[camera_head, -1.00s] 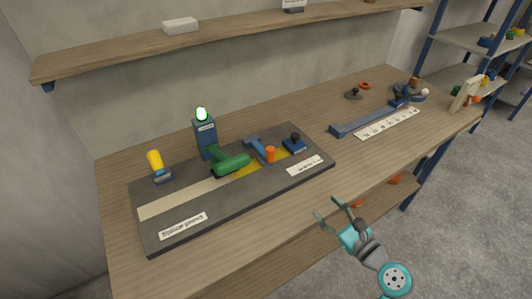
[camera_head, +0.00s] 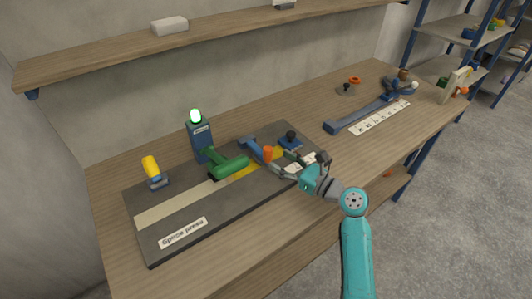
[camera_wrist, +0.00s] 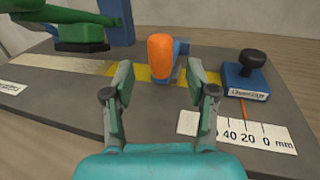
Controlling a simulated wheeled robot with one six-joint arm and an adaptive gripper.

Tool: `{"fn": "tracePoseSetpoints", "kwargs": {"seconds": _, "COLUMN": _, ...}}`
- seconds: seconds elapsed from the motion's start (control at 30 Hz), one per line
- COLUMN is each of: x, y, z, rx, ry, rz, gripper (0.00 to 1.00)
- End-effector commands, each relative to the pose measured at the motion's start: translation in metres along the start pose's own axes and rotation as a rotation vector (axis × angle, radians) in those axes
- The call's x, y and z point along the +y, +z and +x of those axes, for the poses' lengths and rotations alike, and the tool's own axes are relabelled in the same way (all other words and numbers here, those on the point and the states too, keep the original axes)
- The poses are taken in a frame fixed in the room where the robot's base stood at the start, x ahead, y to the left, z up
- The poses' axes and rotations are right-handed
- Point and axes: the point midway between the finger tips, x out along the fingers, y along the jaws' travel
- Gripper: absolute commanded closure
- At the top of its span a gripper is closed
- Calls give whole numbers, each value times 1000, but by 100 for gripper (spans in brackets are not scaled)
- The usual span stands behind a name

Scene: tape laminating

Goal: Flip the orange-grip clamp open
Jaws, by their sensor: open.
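The orange-grip clamp has a blue arm (camera_head: 249,144) and an upright orange grip (camera_head: 267,154) near the right part of the dark splice board (camera_head: 165,240). In the wrist view the orange grip (camera_wrist: 160,57) stands ahead of my gripper, centred beyond the gap between the fingers. My gripper (camera_head: 283,161) is open and empty, low over the board's right end. In the wrist view its two fingers (camera_wrist: 159,78) point toward the grip from either side. I cannot tell whether either finger touches it.
A blue block with a black knob (camera_head: 290,141) stands right of the clamp, near the right finger. A green-handled press (camera_head: 228,167) is to the left. A yellow-grip clamp (camera_head: 152,170) sits at the board's left. A scale label (camera_wrist: 238,132) lies under the right finger.

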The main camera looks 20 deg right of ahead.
Motion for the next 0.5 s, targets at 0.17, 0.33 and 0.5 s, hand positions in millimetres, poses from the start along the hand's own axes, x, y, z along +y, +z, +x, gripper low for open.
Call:
{"fn": "tracePoseSetpoints", "kwargs": {"seconds": 0.17, "x": 1, "y": 0, "z": 32, "rx": 0, "ry": 4, "rz": -1, "gripper": 43}}
{"fn": "tracePoseSetpoints", "kwargs": {"seconds": 0.33, "x": 1, "y": 0, "z": 51, "rx": 1, "ry": 2, "rz": -1, "gripper": 43}}
{"fn": "tracePoseSetpoints", "kwargs": {"seconds": 0.5, "x": 0, "y": 0, "z": 59, "rx": 0, "ry": 0, "rz": 0, "gripper": 43}}
